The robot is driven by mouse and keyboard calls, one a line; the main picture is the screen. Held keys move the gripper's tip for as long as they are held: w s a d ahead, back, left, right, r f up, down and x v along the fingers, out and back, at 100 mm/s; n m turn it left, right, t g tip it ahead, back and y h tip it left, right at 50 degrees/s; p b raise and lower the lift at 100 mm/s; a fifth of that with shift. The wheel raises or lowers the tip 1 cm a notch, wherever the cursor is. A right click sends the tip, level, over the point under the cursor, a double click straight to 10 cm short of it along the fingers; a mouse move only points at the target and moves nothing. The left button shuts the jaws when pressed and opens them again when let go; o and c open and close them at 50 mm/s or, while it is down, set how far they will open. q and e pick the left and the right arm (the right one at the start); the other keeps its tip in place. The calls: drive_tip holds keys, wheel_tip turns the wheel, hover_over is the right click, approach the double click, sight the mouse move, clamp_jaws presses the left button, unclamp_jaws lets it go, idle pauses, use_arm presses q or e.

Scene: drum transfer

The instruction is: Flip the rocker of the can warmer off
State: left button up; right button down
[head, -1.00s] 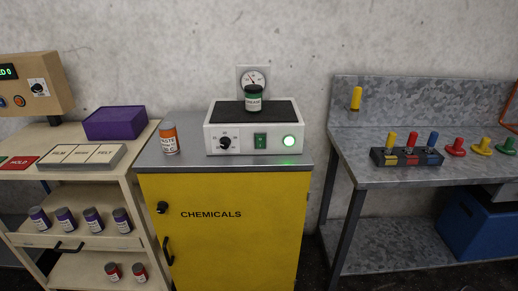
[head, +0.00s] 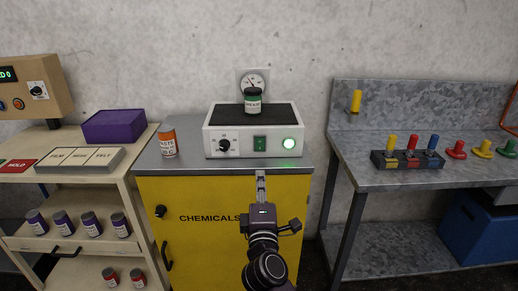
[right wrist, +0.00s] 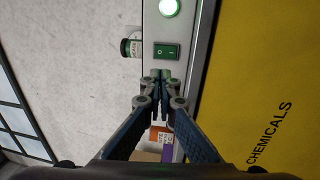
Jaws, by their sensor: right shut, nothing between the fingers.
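The can warmer (head: 216,146) is a white box with a dark top on the yellow cabinet. Its front has a black knob (head: 225,146), a green rocker (head: 260,144) and a lit green lamp (head: 289,143). A dark can with a green band (head: 252,102) stands on its top. In the right wrist view the rocker (right wrist: 166,51) is marked O and I, just beyond my fingertips. My right gripper (head: 261,174) is shut and empty in front of the warmer, below the rocker; it also shows in the right wrist view (right wrist: 161,76). A gap seems to remain. My left gripper is out of view.
An orange-capped paste can (head: 168,141) stands on the cabinet (head: 210,240) left of the warmer. A purple box (head: 113,126) and labelled pads are on the left cart. The right metal bench (head: 380,178) holds coloured pegs. A gauge (head: 253,80) is on the wall.

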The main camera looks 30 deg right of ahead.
sight(259, 142)
drive_tip(key=x, duration=1.4)
drive_tip(key=shift+p, duration=0.3)
drive_tip(key=r+p, duration=0.1)
drive_tip(key=p, duration=0.1)
drive_tip(key=shift+w+d+p, duration=0.1)
drive_tip(key=shift+p, duration=0.2)
drive_tip(key=shift+f+g+p, duration=0.1)
drive_tip(key=shift+g+p, duration=0.2)
drive_tip(key=shift+p, duration=0.05)
drive_tip(key=shift+f+b, duration=0.25)
drive_tip(key=shift+b, duration=0.1)
